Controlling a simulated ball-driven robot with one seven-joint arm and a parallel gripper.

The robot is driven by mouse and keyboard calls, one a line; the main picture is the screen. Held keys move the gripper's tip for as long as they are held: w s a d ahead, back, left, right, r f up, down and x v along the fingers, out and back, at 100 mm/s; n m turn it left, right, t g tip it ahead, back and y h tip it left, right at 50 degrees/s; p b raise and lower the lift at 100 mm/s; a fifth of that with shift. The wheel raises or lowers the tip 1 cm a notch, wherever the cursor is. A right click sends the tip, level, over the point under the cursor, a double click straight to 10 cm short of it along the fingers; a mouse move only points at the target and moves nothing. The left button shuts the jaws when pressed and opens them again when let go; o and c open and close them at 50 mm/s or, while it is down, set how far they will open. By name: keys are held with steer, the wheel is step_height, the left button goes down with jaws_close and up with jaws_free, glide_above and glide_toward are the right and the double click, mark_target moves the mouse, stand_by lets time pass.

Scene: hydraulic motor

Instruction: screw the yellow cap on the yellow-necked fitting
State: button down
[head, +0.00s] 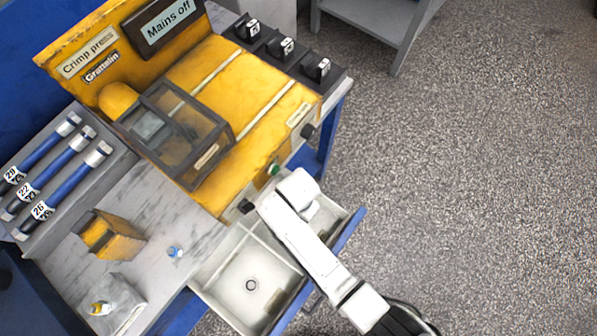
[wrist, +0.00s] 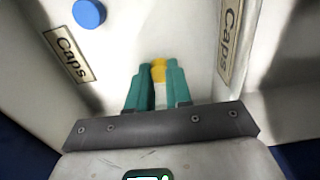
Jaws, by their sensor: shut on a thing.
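My gripper's green fingers (wrist: 156,85) are closed around a small yellow cap (wrist: 158,70), which shows between their tips in the wrist view. The gripper is inside or just above the drawer compartment labelled "Caps"; I cannot tell whether the cap still touches the floor. In the head view, my white arm hides the fingers and the cap. A small fitting with a yellow top (head: 101,308), apparently the yellow-necked one, stands on a pale grey block at the bench's lower left, well away from my gripper.
The drawer (head: 228,278) is pulled out, with raised walls around my gripper. A blue cap (wrist: 89,14) lies in it. A small blue-topped part (head: 175,252) and a yellow box (head: 110,236) stand on the bench. The yellow crimp press (head: 240,85) rises behind.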

steer(key=shift+r+p, duration=3)
steer(key=shift+p, duration=0.05)
